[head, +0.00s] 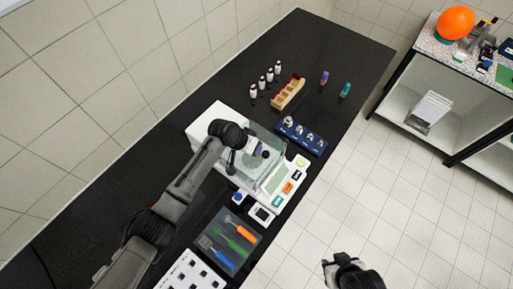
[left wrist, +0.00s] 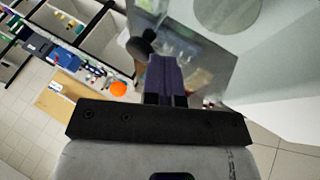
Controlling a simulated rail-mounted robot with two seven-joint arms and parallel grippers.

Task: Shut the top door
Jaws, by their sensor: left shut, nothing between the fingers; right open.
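The balance (head: 272,178) stands on the dark bench with a clear glass chamber (head: 248,174) on its body. The top door is clear glass and hard to tell from the chamber walls; I cannot tell how far open it is. A dark round knob (left wrist: 139,46) shows just left of my left fingertips in the left wrist view. My left gripper (head: 259,152) is over the chamber, its purple fingers (left wrist: 165,75) shut and empty. I cannot tell whether they touch the knob or glass. My right gripper (head: 338,266) is open and empty, over the floor away from the bench.
A blue weight holder (head: 302,137), a wooden rack (head: 288,93) and several small bottles (head: 265,82) stand behind the balance. A tray of coloured tools (head: 228,240) lies in front.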

